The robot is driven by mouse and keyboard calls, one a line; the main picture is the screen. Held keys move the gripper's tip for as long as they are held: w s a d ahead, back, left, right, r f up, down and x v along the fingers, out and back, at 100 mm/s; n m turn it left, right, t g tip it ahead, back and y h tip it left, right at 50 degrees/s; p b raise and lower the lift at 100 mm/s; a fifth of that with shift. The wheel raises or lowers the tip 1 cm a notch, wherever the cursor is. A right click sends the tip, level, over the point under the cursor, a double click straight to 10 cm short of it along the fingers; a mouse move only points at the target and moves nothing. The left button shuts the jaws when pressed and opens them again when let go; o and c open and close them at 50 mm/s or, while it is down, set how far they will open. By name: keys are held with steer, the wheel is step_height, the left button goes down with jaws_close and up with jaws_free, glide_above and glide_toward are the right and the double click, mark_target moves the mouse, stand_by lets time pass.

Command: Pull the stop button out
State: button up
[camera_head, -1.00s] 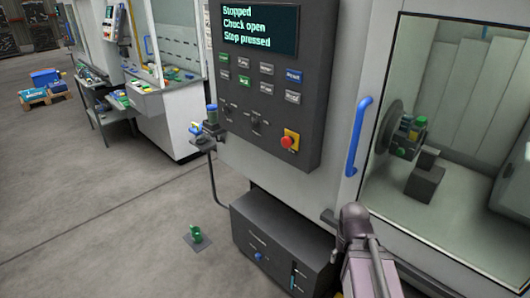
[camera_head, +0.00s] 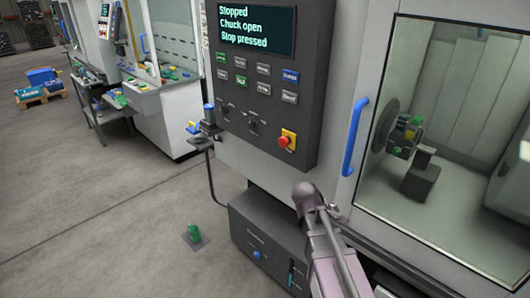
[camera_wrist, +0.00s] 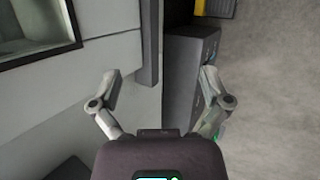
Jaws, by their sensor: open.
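The red stop button (camera_head: 284,142) sits on a yellow plate at the lower right of the dark control panel (camera_head: 228,134). The panel's screen (camera_head: 250,26) reads "Stopped", "Chuck open", "Stop pressed". In the head view my arm reaches in from the lower right, below the button; my gripper's fingers do not show there. In the wrist view my gripper (camera_wrist: 160,90) is open with its two fingers wide apart and nothing between them. The button cannot be made out in the wrist view.
A blue door handle (camera_head: 355,138) stands right of the panel, beside the machine window (camera_head: 455,222). A dark box unit (camera_head: 262,240) is below the panel. A small shelf (camera_head: 200,144) with parts juts out at left. The floor at left is mostly clear.

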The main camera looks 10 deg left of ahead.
steer(key=w+a+r+n+t+h, duration=0.3)
steer(key=w+a+r+n+t, duration=0.2)
steer(key=w+a+r+n, duration=0.35)
steer(key=n+t+h+p, duration=0.1)
steer(key=n+t+p, duration=0.1)
steer(key=n+t, duration=0.6)
glide_toward(282, 144)
steer(key=shift+w+d+r+n+g, duration=0.1)
steer(key=shift+w+r+n+g, duration=0.5)
steer(key=shift+w+n+g, duration=0.25)
steer(key=shift+d, duration=0.1)
steer(key=shift+x, duration=4.45)
steer(key=shift+s+d+r, duration=0.1)
